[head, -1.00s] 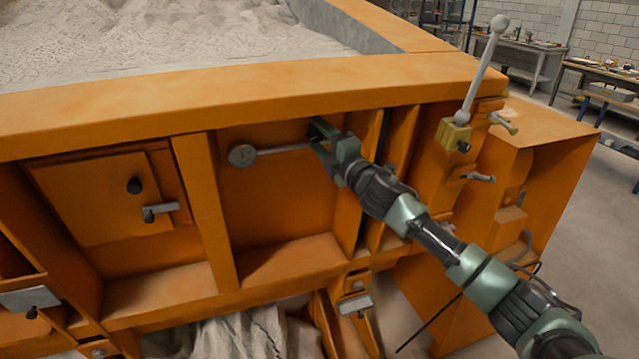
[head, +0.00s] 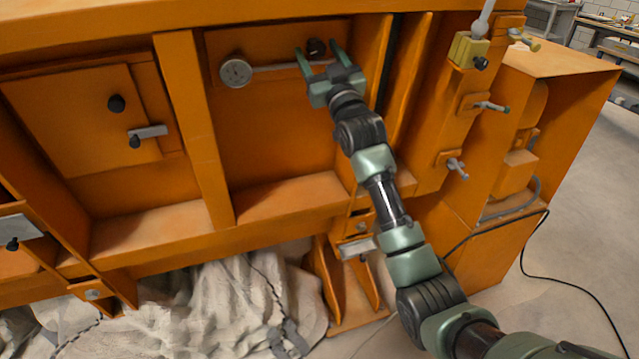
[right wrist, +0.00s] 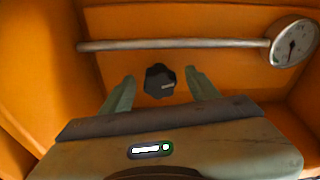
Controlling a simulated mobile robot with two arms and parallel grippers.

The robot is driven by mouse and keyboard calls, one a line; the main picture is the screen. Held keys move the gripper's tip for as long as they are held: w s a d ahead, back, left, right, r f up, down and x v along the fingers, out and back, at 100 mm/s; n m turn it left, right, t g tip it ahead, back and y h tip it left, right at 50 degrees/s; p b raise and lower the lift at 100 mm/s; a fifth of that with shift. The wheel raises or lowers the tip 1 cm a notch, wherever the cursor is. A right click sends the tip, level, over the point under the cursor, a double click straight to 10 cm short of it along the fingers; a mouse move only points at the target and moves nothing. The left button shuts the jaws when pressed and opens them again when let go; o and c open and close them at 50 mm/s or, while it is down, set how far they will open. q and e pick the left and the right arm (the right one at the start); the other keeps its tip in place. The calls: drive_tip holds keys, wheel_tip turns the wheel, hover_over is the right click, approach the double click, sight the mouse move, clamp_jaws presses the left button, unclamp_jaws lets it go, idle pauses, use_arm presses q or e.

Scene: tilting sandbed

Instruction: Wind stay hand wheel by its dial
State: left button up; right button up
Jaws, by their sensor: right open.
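The stay hand wheel is a small dark knob (head: 316,47) on the orange panel under the top beam. It also shows in the right wrist view (right wrist: 160,81), with a pale mark on its face. The round white dial (head: 236,72) sits to its left at the end of a grey rod; in the right wrist view the dial (right wrist: 292,42) is at upper right and its needle shows. My right gripper (head: 317,49) is open, one finger to each side of the knob. In the right wrist view the open fingers (right wrist: 160,75) flank the knob, with gaps on both sides.
The grey rod (right wrist: 180,44) runs close by the knob. Upright orange ribs (head: 196,125) bound the bay on both sides. A yellow lever block (head: 468,50) and small clamp handles (head: 490,106) stand to the right.

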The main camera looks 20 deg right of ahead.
drive_tip(key=shift+m+h, duration=0.4)
drive_tip(key=shift+m, duration=0.7)
drive_tip(key=b+v, duration=0.3)
drive_tip(key=v, duration=0.5)
use_arm(q)
drive_tip(key=f, duration=0.1)
drive_tip(key=d+f, duration=0.1)
drive_tip(key=f+b, duration=0.1)
drive_tip(key=f, duration=0.1)
drive_tip(key=shift+d, duration=0.4)
use_arm(e)
drive_tip(key=w+f+g, duration=0.1)
drive_tip(key=f+g, duration=0.1)
drive_tip(key=f, duration=1.1)
drive_tip(key=w+a+f+g, duration=0.1)
drive_tip(key=w+f+g, duration=0.1)
drive_tip(key=f, duration=1.2)
drive_tip(key=shift+w+g, duration=0.15)
drive_tip(key=shift+g, duration=0.25)
drive_tip(key=shift+a+f, duration=0.1)
drive_tip(key=shift+a, duration=0.05)
